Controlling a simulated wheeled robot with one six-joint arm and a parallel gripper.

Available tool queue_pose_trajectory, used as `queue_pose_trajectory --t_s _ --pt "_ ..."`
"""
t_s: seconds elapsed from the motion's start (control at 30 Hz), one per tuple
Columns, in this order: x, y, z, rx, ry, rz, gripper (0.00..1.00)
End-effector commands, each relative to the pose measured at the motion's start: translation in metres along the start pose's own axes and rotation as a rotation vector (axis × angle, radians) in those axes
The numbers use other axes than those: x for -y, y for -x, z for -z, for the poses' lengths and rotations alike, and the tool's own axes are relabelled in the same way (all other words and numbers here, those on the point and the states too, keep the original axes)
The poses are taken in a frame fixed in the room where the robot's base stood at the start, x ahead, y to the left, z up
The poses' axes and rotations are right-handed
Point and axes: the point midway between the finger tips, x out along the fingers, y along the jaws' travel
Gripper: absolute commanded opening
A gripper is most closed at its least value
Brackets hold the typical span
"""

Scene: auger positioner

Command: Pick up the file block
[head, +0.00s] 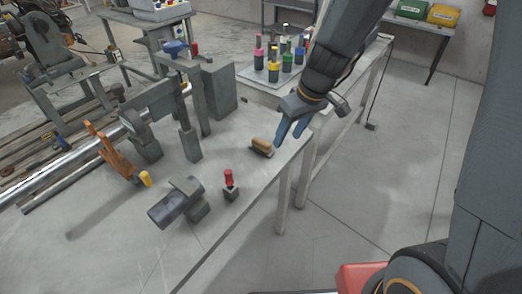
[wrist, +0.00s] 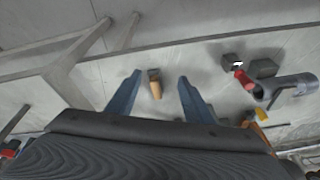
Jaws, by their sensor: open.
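The file block (head: 262,146) is a small block with a tan, wood-coloured top and a dark base. It lies on the grey workbench (head: 105,235) close to its right edge. In the wrist view the file block (wrist: 155,86) appears in the gap between the fingers, nearer the left one. My gripper (head: 290,136) has blue fingers and is open and empty, just right of the block in the head view and apparently above bench level. The fingers also show in the wrist view (wrist: 160,78), spread apart. I see no contact with the block.
A red-topped tool (head: 230,184) and a dark cylinder on a mount (head: 176,204) stand nearer on the bench. Grey upright posts (head: 190,140) rise left of the block. A tray (head: 270,76) of coloured-handled tools stands behind. Bare bench surrounds the block.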

Motion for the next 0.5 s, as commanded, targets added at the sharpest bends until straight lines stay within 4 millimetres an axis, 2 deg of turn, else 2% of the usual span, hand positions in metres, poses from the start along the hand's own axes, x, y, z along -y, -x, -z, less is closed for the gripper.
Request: queue_pose_trajectory --t_s 0.03,0.2,0.33,0.5 --pt "-0.001 -0.018 0.015 -0.017 0.057 0.01 0.47" --pt "-0.001 -0.05 0.053 -0.074 0.221 0.024 0.47" --pt "-0.002 -0.062 0.068 -0.097 0.287 0.024 0.47" --pt "-0.002 -0.075 0.073 -0.104 0.31 0.023 0.47"
